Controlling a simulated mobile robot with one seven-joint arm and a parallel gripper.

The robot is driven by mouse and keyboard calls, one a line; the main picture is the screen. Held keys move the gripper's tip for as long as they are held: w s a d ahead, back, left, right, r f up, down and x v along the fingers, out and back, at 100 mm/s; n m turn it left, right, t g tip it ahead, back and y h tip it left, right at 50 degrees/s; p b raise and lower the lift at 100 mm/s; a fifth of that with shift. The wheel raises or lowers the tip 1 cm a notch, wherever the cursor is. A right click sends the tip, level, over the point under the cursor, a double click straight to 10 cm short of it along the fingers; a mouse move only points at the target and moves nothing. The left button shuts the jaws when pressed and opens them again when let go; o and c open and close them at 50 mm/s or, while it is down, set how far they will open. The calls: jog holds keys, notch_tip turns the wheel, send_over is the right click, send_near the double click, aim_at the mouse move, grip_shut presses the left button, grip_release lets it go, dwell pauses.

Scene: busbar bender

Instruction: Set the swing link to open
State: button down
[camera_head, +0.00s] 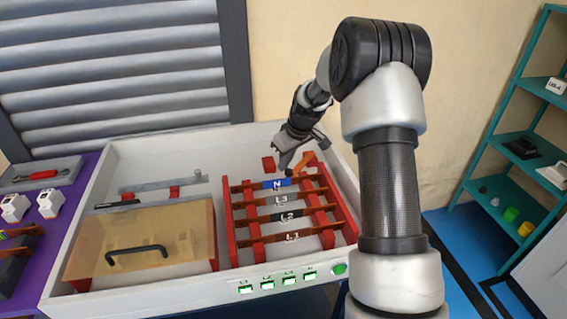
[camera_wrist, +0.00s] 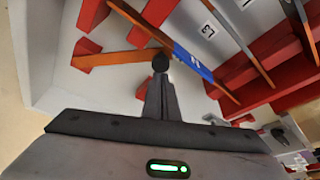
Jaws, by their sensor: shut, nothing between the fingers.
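The swing link appears to be the short copper bar (camera_head: 303,162) at the far end of the N busbar, lying at an angle beside a red block. In the wrist view the link (camera_wrist: 118,57) runs from a red support at left toward a round black knob (camera_wrist: 160,62). My gripper (camera_head: 288,170) is over the far end of the busbar rack. In the wrist view its fingers (camera_wrist: 160,97) are together and empty, with their tips at the knob. I cannot tell whether they touch it. The blue N label (camera_head: 276,184) is just beside them.
Busbars labelled L3, L2 and L1 (camera_head: 290,236) lie in front on red supports. Another red block (camera_head: 268,163) stands behind the rack. A green shelf (camera_head: 507,130) is at right.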

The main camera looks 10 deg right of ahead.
jog(key=shift+s+d, duration=0.15)
jog(key=p+v, duration=0.2)
jog(key=v, duration=1.4)
jog(key=s+a+r+m, duration=0.1)
jog(key=s+a+r, duration=0.2)
jog(key=s+r, duration=0.4)
jog(key=s+a+r+m+t+h, duration=0.1)
jog(key=s+a+m, duration=0.1)
jog(key=s, duration=1.1)
jog(key=s+a+r+m+t+h, duration=0.1)
jog(key=s+r+m, duration=0.15)
jog(key=s, duration=0.95)
notch_tip(320, 180, up, 13)
jog(key=p, duration=1.3)
jog(key=shift+s+f+p, duration=0.2)
jog(key=shift+s+p, duration=0.15)
jog(key=shift+a+m, duration=0.1)
jog(key=shift+m, duration=0.15)
